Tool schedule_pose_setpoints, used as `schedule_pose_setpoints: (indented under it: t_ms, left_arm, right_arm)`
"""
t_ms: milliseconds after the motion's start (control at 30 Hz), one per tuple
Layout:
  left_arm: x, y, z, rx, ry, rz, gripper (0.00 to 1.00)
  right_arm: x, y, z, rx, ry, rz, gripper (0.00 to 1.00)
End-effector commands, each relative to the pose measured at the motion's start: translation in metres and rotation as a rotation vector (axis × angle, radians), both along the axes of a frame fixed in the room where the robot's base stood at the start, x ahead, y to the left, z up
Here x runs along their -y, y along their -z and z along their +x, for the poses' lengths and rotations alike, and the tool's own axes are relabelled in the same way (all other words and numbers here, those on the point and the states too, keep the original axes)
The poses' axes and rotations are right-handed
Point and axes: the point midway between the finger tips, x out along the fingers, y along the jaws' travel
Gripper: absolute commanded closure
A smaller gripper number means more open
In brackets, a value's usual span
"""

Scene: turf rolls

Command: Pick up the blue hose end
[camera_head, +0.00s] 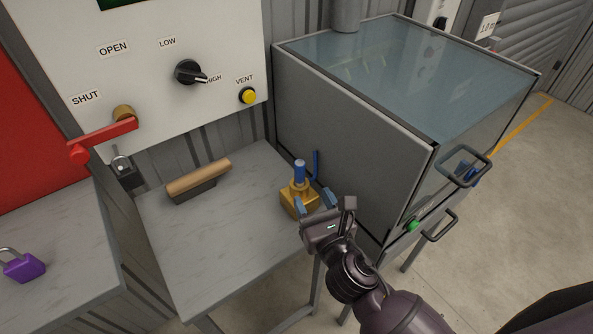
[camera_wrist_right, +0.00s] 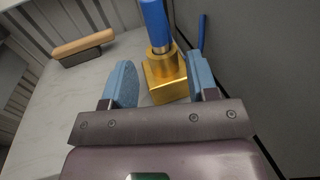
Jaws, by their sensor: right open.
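The blue hose end (camera_head: 300,172) stands upright in a gold-coloured block (camera_head: 294,204) on the grey bench, near the cabinet's side. In the right wrist view the blue hose end (camera_wrist_right: 155,22) rises from a gold collar on the block (camera_wrist_right: 168,86), and its top is cut off by the frame edge. My right gripper (camera_head: 316,203) is open, its blue fingers on the near side of the block. In the wrist view, the block and hose end show between and beyond the fingertips, with nothing gripped. My left gripper is not in view.
A thin blue upright piece (camera_head: 316,166) stands beside the hose end, close to the grey cabinet (camera_head: 350,150). A wooden-handled block (camera_head: 199,180) lies left on the bench (camera_head: 220,245). A purple padlock (camera_head: 24,265) is far left. The bench's front middle is clear.

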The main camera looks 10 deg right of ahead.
Motion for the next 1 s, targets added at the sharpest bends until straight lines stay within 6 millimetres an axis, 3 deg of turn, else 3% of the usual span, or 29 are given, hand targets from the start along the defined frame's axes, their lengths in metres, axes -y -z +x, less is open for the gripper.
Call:
schedule_pose_setpoints:
  t_ms: [233, 467, 800, 1000]
  left_arm:
    - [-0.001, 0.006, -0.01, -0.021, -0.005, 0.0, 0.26]
    - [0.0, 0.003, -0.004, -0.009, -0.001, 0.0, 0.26]
    - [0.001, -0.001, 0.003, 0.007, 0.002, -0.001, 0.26]
    - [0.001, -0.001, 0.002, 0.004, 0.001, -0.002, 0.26]
  right_arm:
    - [-0.005, -0.001, 0.033, 0.001, 0.0, 0.001, 0.47]
    - [-0.007, -0.003, 0.046, 0.001, 0.0, 0.002, 0.47]
    - [-0.014, -0.007, 0.086, -0.001, 0.0, 0.002, 0.47]
    - [-0.014, -0.007, 0.091, -0.002, 0.0, 0.004, 0.47]
